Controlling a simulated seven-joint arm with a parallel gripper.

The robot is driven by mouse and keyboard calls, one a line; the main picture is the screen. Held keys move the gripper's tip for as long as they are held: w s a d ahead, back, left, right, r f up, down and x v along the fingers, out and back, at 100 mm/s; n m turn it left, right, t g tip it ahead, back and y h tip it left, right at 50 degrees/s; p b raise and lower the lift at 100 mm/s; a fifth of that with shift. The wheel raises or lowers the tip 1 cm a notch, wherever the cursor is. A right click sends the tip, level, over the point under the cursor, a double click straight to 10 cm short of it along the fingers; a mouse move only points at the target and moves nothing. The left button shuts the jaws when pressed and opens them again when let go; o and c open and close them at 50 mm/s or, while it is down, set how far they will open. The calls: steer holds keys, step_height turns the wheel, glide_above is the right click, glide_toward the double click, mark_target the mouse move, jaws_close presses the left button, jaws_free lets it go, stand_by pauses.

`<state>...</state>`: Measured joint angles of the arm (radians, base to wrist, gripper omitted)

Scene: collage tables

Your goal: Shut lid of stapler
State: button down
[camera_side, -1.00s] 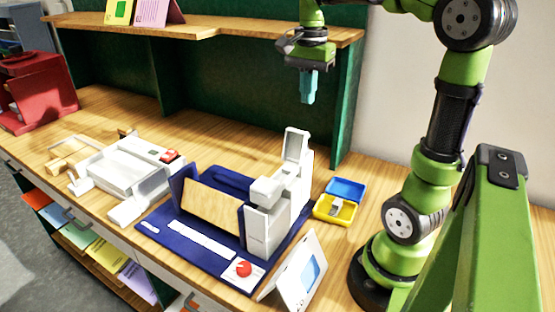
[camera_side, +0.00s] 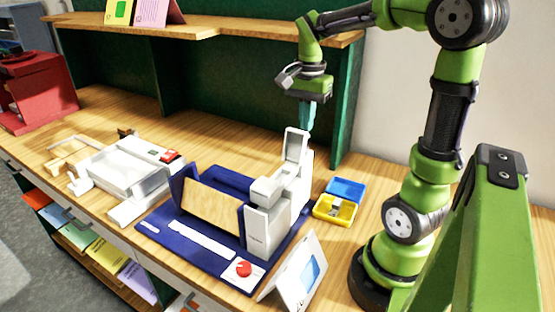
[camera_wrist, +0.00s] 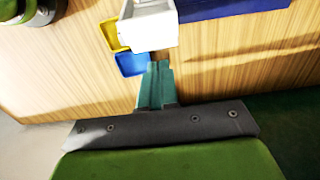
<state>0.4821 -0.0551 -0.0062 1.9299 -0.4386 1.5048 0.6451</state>
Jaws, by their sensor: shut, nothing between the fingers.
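The stapler (camera_side: 267,222) is a white machine on a dark blue base (camera_side: 185,245). Its lid (camera_side: 296,146) stands raised at the back. In the wrist view a white part of it (camera_wrist: 150,28) shows at the top. My gripper (camera_side: 307,126) has teal fingers, shut and empty. It points down just behind the raised lid in the side view, and the lid hides the fingertips' lower part. In the wrist view the shut fingers (camera_wrist: 155,75) reach close to the white part; I cannot tell whether they touch.
An open box with a blue lid (camera_side: 346,188) and yellow tray (camera_side: 325,209) lies right of the stapler. A white tilted panel (camera_side: 297,272) stands in front. A white machine (camera_side: 125,172) is at left. A green-backed shelf (camera_side: 240,90) rises behind.

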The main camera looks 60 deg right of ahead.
steer(key=shift+a, duration=0.1)
steer(key=shift+a+r, duration=0.2)
steer(key=shift+a, duration=1.05)
steer(key=shift+a+r, duration=0.2)
steer(key=shift+a, duration=1)
steer(key=shift+a+r, duration=0.2)
steer(key=shift+a, duration=1.05)
steer(key=shift+r, duration=0.1)
steer(key=shift+r, duration=2.4)
steer(key=s+a+f+n+t+y, duration=0.1)
steer(key=s+a+f+n+t, duration=0.1)
steer(key=a+n, duration=0.3)
steer(key=s+a+f+n+t+y, duration=0.1)
steer(key=s+a+f+n+t, duration=0.1)
steer(key=a+n+t, duration=0.3)
steer(key=n, duration=0.4)
steer(key=shift+s+a+f, duration=0.15)
steer(key=shift+a+f, duration=0.1)
steer(key=shift+f, duration=0.15)
